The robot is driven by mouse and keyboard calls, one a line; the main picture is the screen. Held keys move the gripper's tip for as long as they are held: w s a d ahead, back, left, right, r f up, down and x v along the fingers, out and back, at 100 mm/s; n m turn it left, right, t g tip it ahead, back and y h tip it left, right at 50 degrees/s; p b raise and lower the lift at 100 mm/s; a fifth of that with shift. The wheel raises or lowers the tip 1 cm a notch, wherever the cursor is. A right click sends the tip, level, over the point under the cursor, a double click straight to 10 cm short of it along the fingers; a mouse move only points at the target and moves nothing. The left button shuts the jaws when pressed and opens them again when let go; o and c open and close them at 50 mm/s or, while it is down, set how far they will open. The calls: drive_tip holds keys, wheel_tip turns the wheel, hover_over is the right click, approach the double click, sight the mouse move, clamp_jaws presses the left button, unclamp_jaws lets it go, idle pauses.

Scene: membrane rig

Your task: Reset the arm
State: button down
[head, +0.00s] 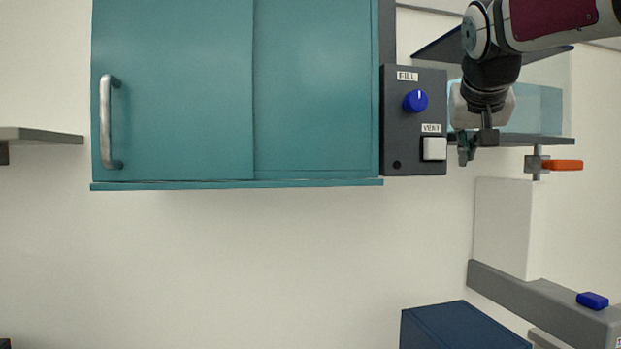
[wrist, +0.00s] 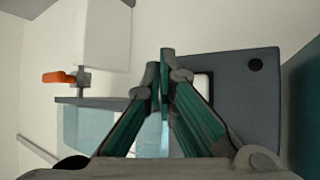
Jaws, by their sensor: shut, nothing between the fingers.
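My gripper (head: 466,150) hangs from my arm at the upper right of the head view, just right of the grey control panel (head: 390,130). Its fingers are shut and empty. In the wrist view the shut fingertips of my gripper (wrist: 160,58) point up the picture, with the panel (wrist: 245,105) to their right. The panel carries a blue FILL knob (head: 415,101) and a white VENT button (head: 434,148).
A teal cabinet (head: 180,90) with a metal handle (head: 106,122) is left of the panel. A shelf with a clear pane (head: 540,108) and an orange-handled clamp (head: 564,165) is close behind and right of my gripper. A dark blue box (head: 460,328) stands below; the wall between is clear.

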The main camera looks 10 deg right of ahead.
drive_tip(key=shift+f, duration=0.1)
drive_tip(key=s+a+f+n+g+y, duration=0.2)
drive_tip(key=s+a+f, duration=0.7)
drive_tip(key=s+f, duration=0.3)
drive_tip(key=s+a+f+n+g+y, duration=0.1)
drive_tip(key=s+a+f+n+y, duration=0.2)
drive_tip(key=s+a+f, duration=0.7)
wheel_tip(320, 180, down, 8)
drive_tip(key=shift+s+a+r+n+g, duration=0.15)
drive_tip(key=shift+s+r+n+g, duration=0.2)
drive_tip(key=shift+s, duration=0.7)
drive_tip(key=shift+f, duration=0.1)
